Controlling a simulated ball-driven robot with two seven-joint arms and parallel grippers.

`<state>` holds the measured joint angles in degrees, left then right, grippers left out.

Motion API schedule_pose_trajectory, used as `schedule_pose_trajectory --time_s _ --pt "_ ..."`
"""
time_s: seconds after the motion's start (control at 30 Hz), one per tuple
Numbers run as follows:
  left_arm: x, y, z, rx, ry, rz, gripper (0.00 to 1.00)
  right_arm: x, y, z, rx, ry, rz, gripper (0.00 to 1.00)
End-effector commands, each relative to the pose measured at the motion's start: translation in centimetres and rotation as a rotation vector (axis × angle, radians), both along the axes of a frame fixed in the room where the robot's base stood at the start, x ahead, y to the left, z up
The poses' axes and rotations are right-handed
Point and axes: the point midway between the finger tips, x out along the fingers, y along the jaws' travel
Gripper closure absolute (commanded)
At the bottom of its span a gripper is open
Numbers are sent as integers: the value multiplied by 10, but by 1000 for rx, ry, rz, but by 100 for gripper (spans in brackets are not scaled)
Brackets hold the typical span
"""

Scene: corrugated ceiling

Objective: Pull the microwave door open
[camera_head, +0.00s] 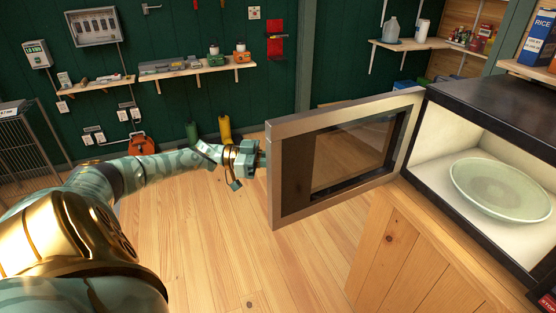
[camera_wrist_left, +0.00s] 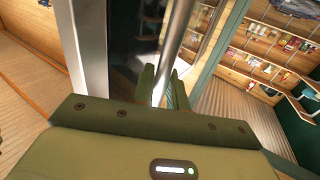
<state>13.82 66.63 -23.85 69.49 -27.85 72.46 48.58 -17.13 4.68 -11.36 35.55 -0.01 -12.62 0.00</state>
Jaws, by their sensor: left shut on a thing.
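The microwave (camera_head: 480,107) stands at the right on a wooden cabinet. Its door (camera_head: 280,183) is swung wide open, with its inner face and window towards me. A pale green plate (camera_head: 500,188) lies inside on the white floor. My left gripper (camera_head: 262,160) is at the door's free edge, its fingertips hidden behind the frame. In the left wrist view the gripper (camera_wrist_left: 163,88) is shut on the metal bar handle (camera_wrist_left: 177,45). My right gripper is in neither view.
The wooden cabinet (camera_head: 400,250) stands under the microwave. The plank floor (camera_head: 200,240) is clear around the door. Shelves (camera_head: 195,68) with tools line the green back wall. A metal rack (camera_head: 25,140) stands at the far left.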

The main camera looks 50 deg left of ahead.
Motion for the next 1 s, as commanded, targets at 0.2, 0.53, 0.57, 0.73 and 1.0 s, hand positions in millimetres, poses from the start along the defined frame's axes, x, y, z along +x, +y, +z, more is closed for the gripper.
schedule_pose_trajectory --time_s 0.2,0.53,0.57,0.73,1.0 --pt "0 0 0 2 -1 0 68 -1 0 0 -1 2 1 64" --pt "-3 4 0 2 1 1 68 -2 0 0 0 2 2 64" --pt "-5 7 -1 3 1 2 68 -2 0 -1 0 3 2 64" --pt "-28 34 -2 4 6 3 68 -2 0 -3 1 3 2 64" --pt "-75 90 -3 5 5 3 68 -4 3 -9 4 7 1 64"
